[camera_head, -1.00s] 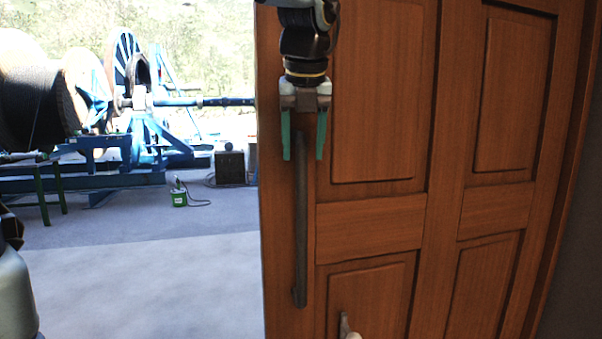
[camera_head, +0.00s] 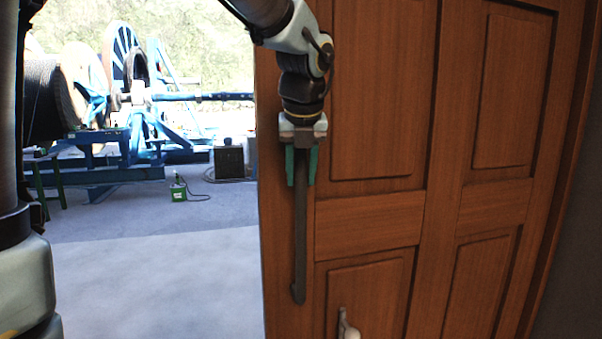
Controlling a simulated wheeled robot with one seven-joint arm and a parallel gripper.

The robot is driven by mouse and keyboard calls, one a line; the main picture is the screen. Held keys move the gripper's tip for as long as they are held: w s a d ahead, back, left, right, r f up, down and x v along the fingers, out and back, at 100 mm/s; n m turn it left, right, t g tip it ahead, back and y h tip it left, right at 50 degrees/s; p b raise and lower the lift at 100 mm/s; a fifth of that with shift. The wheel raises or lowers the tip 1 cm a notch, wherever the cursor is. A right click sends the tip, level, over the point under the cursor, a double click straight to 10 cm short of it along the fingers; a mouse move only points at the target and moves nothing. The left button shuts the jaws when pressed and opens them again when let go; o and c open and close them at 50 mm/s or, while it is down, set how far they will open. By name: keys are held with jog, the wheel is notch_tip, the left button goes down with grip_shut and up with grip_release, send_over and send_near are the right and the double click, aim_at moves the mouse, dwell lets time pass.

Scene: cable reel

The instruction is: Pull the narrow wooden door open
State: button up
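The wooden door (camera_head: 368,220) is brown with recessed panels and fills the right half of the view. A long dark vertical bar handle (camera_head: 299,240) is on it near its left edge. My gripper (camera_head: 301,180) points down at the handle's upper part, with one teal finger on each side of the bar. The fingers are closed in tightly against it. The top of the handle is hidden behind my gripper.
A small metal fitting (camera_head: 347,328) is low on the door. Left of the door is open grey floor (camera_head: 160,270). Beyond it are a blue cable reel machine (camera_head: 130,120), a small green box (camera_head: 178,192) with a cable, and a dark box (camera_head: 229,162).

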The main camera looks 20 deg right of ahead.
grip_shut()
dwell(1.0)
